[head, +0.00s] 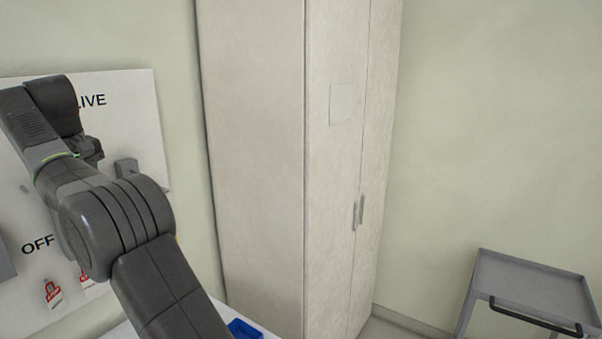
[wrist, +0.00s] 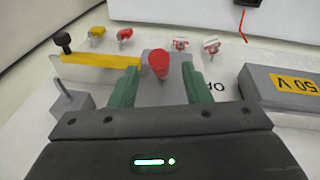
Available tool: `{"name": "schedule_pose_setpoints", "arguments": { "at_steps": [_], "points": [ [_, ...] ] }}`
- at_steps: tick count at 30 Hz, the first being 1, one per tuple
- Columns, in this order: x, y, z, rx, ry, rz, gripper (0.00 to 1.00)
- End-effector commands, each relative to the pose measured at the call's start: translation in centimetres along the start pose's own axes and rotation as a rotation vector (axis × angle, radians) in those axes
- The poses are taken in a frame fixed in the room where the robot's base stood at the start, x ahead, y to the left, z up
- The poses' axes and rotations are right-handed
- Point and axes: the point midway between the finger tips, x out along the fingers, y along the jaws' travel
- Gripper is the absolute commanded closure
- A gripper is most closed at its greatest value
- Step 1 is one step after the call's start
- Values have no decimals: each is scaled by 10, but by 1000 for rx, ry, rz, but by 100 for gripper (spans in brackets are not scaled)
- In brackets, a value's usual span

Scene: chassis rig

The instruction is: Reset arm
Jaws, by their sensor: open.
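My gripper (wrist: 160,86) has two green fingers, and they stand apart with a gap between them in the wrist view. A red knob (wrist: 158,65) on a grey mount shows between and beyond the fingertips. I see clear space on both sides of it, but I cannot tell how far off it is. In the head view my dark grey arm reaches up along the left side, in front of a white wall panel (head: 135,110) lettered LIVE and OFF. The gripper's fingers are not clear there.
The wrist view shows a yellow bar (wrist: 100,60) with a black knob, red and yellow tags, and a grey box (wrist: 285,95) marked 50 V. A tall pale cabinet (head: 255,150) stands mid-view, a grey cart (head: 530,275) at right, and a blue tray (head: 243,329) below.

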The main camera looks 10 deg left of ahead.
Motion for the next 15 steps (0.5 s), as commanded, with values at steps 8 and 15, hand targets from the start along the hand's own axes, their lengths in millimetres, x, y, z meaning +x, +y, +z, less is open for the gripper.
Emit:
{"name": "schedule_pose_setpoints", "arguments": {
  "at_steps": [8,15],
  "points": [
    [3,0,1,0,-4,0,57],
    [38,0,1,1,-3,0,57]
  ]
}}
